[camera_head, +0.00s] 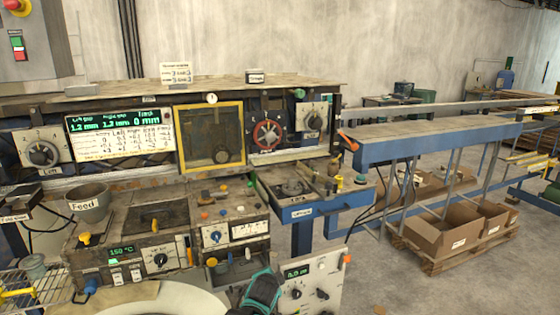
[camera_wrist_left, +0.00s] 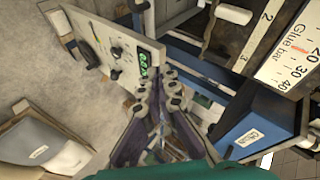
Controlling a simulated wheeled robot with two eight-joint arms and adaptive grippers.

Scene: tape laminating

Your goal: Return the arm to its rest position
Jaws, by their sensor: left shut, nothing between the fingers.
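My left gripper (camera_wrist_left: 160,82) shows in the left wrist view with its dark fingers together and nothing between them. In the head view, a teal and black part of my left arm (camera_head: 262,290) shows at the bottom centre, in front of the machine. A white control panel (camera_head: 318,283) with a green readout stands just right of it; the panel also shows upper left of the fingers in the left wrist view (camera_wrist_left: 112,50). I cannot tell the exact gap between fingers and panel. My right gripper is in neither view.
The machine bench carries a Feed pot (camera_head: 88,206), a temperature box (camera_head: 150,252), a yellow-framed window (camera_head: 210,137) and dials. The floor at lower right is mostly clear.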

